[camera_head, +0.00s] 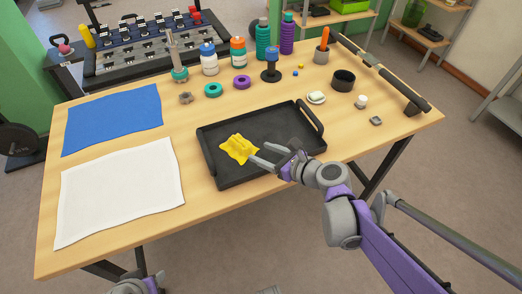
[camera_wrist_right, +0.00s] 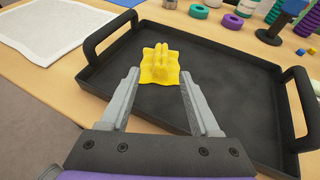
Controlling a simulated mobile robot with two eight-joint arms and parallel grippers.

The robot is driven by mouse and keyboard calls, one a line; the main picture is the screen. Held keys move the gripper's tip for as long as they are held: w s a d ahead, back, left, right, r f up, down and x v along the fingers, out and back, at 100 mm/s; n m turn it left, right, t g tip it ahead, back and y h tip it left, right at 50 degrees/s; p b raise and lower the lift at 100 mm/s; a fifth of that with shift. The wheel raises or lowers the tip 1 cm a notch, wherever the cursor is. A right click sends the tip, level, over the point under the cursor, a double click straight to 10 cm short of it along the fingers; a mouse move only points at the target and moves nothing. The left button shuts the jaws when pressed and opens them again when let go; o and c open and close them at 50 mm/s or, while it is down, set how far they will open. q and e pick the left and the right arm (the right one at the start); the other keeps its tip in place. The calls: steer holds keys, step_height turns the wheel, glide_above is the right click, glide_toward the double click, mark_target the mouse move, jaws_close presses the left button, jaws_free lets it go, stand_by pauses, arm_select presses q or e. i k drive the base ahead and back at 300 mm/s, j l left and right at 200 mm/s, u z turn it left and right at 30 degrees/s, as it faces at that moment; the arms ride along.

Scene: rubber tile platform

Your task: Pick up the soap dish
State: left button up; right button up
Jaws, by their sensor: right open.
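A small white oval dish (camera_head: 317,97), which looks like the soap dish, sits on the wooden table behind the black tray's right end. I cannot make out the dish in the right wrist view. My right gripper (camera_head: 258,152) is over the black tray (camera_head: 219,178), well to the left of and nearer than the dish. Its fingers are apart and empty, pointing at a crumpled yellow cloth (camera_head: 239,149) in the tray. In the right wrist view the cloth (camera_wrist_right: 160,64) shows just beyond and between the fingertips. My left gripper is not in view.
A black round bowl (camera_head: 343,81) and a small white jar (camera_head: 361,101) stand right of the dish. A dark stand (camera_head: 271,68) and bottles (camera_head: 238,52) are behind it. Blue (camera_head: 112,119) and white (camera_head: 118,192) cloths cover the table's left.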

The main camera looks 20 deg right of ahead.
mark_target(315, 97)
steer(key=z, duration=1.25)
